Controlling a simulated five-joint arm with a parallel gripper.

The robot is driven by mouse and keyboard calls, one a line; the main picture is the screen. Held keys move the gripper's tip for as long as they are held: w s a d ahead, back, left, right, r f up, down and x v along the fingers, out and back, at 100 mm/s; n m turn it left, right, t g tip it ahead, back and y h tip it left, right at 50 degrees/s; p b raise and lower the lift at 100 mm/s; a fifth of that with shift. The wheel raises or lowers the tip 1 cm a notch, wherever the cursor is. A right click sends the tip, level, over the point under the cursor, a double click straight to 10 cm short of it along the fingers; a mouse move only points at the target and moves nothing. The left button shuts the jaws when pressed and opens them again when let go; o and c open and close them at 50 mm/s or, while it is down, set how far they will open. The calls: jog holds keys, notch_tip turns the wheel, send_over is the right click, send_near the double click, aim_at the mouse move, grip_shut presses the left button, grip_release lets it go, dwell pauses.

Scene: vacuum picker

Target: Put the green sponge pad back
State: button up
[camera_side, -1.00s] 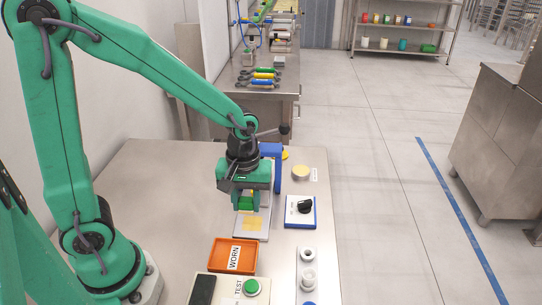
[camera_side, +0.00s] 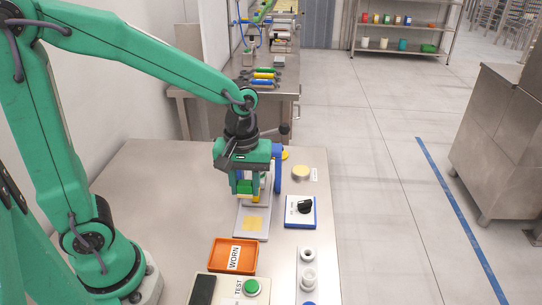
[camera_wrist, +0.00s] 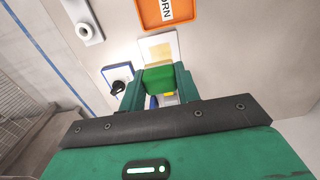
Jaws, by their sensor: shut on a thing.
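My gripper (camera_side: 246,190) is shut on the green sponge pad (camera_side: 245,187), which shows as a green block between the fingers. In the wrist view my gripper (camera_wrist: 159,82) holds the green pad (camera_wrist: 158,76) across its sides. The pad is above the far part of a pale plate (camera_side: 243,230) marked with a yellow square (camera_side: 253,223). The plate (camera_wrist: 174,36) also shows beyond the pad in the wrist view. A blue stand (camera_side: 277,172) is partly hidden behind my gripper. I cannot tell the exact gap between pad and plate.
An orange tray labelled WORN (camera_side: 218,257) is in front of the plate. A blue-edged box with a black knob (camera_side: 304,207) is to the right. A green TEST button (camera_side: 251,287) and a rail with white rings (camera_side: 308,279) are nearer. The left tabletop (camera_side: 155,190) is clear.

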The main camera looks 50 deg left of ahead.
notch_tip(320, 180, up, 2)
jog(key=shift+r, duration=0.1)
jog(key=w+r, duration=0.2)
jog(key=w, duration=1.5)
jog(key=w+a+f, duration=0.2)
jog(key=w+a, duration=0.1)
jog(key=w, duration=0.9)
jog(key=f, duration=0.3)
jog(key=w+f, duration=0.1)
jog(key=f, duration=0.1)
jog(key=shift+a+f, duration=0.1)
jog(key=shift+f, duration=0.05)
jog(key=shift+a, duration=0.1)
jog(key=w+a+f, duration=0.1)
jog(key=a+f, duration=0.1)
jog(key=a, duration=0.1)
jog(key=w+a+f, duration=0.2)
jog(key=a, duration=0.2)
jog(key=w+a+f, duration=0.1)
jog(key=a+f, duration=0.2)
jog(key=shift+w+a, duration=0.2)
jog(key=shift+a, duration=0.05)
